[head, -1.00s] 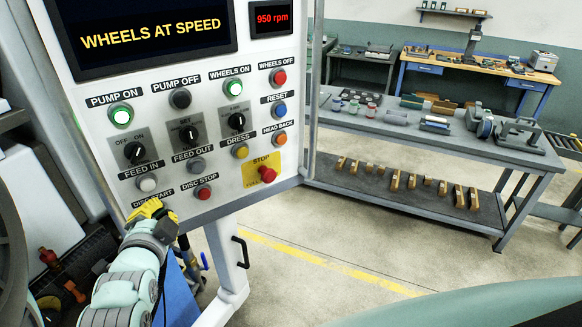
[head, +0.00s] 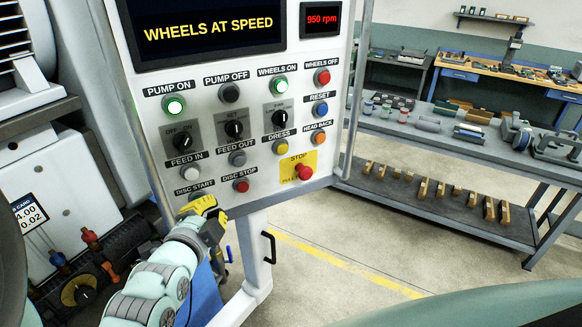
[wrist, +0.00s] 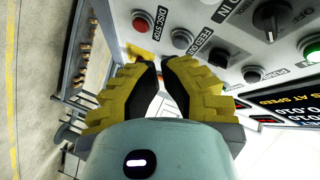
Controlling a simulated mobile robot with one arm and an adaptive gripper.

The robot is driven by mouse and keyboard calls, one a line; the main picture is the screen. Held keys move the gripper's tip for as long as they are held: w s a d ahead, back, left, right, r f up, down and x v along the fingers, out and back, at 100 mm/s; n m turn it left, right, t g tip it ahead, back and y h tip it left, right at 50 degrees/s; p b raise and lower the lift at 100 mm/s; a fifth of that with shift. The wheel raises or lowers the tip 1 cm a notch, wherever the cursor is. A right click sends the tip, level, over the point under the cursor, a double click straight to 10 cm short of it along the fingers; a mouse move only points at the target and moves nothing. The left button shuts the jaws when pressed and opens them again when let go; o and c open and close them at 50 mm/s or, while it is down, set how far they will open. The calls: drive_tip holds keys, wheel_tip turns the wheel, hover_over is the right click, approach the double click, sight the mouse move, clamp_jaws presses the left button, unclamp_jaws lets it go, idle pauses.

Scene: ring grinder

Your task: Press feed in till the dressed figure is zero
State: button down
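The white feed in button (head: 190,172) is on the control panel, under its label, and its edge also shows at the top of the wrist view (wrist: 212,3). The grey feed out button (head: 237,158) is to its right. My gripper (head: 208,205) is by the panel's lower left edge, below the feed in button and apart from it. In the wrist view its yellow fingertips (wrist: 159,62) nearly meet, with nothing between them. The disc start button is hidden behind the gripper. The display (head: 208,30) reads WHEELS AT SPEED; no dressed figure is readable.
The red disc stop button (head: 241,186) and the red stop button (head: 304,172) are close to the gripper. A small readout (head: 320,18) shows 950 rpm. A card (head: 28,213) shows 4.00 and 0.02. A grey workbench (head: 450,145) stands at right beyond open floor.

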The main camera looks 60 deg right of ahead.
sight(191, 174)
drive_tip(key=shift+w+d+b, duration=0.35)
drive_tip(key=shift+w+d, duration=0.2)
drive_tip(key=shift+w, duration=0.5)
drive_tip(key=shift+w+d+b, duration=0.3)
drive_tip(key=shift+w+d, duration=0.25)
drive_tip(key=shift+w, duration=0.5)
drive_tip(key=shift+w+d+b, duration=0.35)
drive_tip(key=shift+w+d, duration=0.2)
drive_tip(key=shift+w, duration=0.5)
drive_tip(key=shift+r, duration=0.1)
drive_tip(key=c, duration=1.7)
unclamp_jaws()
clamp_jaws()
drive_tip(key=shift+w+d+b, duration=0.45)
drive_tip(key=shift+w+b, duration=0.4)
drive_tip(key=shift+b, duration=0.75)
drive_tip(key=shift+s+a, duration=0.45)
drive_tip(key=shift+s, duration=0.4)
